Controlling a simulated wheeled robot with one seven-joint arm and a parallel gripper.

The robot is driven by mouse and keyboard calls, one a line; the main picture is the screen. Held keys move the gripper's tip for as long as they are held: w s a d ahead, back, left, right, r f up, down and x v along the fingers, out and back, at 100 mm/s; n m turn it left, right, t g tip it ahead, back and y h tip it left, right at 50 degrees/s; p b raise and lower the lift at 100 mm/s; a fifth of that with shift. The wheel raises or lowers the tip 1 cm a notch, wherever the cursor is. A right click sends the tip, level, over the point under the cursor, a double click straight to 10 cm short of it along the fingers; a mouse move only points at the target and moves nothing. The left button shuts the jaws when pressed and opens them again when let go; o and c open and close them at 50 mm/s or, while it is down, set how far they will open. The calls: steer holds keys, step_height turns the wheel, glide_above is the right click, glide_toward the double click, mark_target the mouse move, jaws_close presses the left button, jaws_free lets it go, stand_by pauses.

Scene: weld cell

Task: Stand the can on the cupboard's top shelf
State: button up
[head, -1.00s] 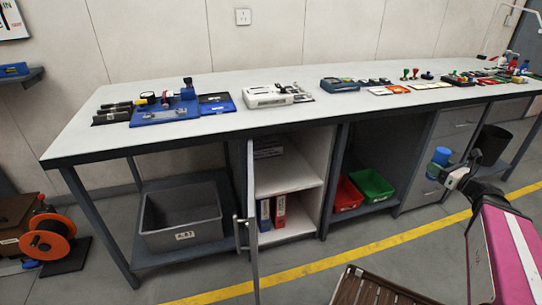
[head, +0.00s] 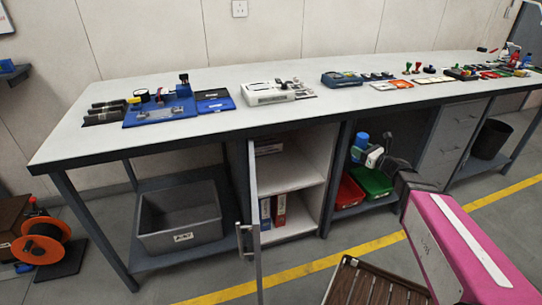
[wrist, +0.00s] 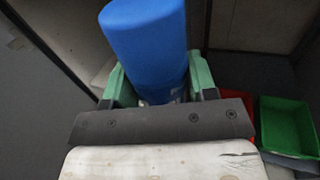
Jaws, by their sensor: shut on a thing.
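The blue can (head: 361,141) is held upright in my gripper (head: 371,157), in front of the open bay to the right of the cupboard. In the wrist view the can (wrist: 146,45) fills the space between the green fingers of my gripper (wrist: 155,88), which are shut on it. The cupboard (head: 290,172) stands under the bench with its door (head: 252,215) swung open toward me. Its middle shelf board (head: 288,176) looks bare. A flat thing (head: 269,147) lies in the upper space, and binders (head: 279,208) stand below.
A red bin (head: 348,192) and a green bin (head: 373,184) sit right of the cupboard, beneath my gripper. A grey bin (head: 180,218) is to the left. The bench top (head: 222,122) overhangs the cupboard. A slatted brown thing (head: 375,285) stands on the floor in front.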

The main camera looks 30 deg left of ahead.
steer(key=s+a+f+n+g, duration=0.1)
steer(key=s+a+f, duration=0.25)
steer(key=a, duration=0.75)
steer(key=s+a+f+n+g+y, duration=0.1)
steer(key=s+a+f, duration=0.25)
steer(key=a, duration=0.75)
steer(key=s+a+f+g, duration=0.25)
steer(key=s+a, duration=0.25)
steer(key=a, duration=0.6)
steer(key=shift+t, duration=0.45)
steer(key=w+d+f, duration=0.1)
steer(key=w+f, duration=0.1)
steer(key=w, duration=0.1)
steer(key=w+d+f, duration=0.1)
steer(key=w+f, duration=0.1)
steer(key=w, duration=0.2)
steer(key=w+d+f, duration=0.1)
steer(key=w+f, duration=0.1)
steer(key=w, duration=0.2)
steer(key=shift+d+f, duration=0.1)
steer(key=shift+f, duration=2.25)
steer(key=o, duration=1.1)
steer(key=shift+f, duration=0.15)
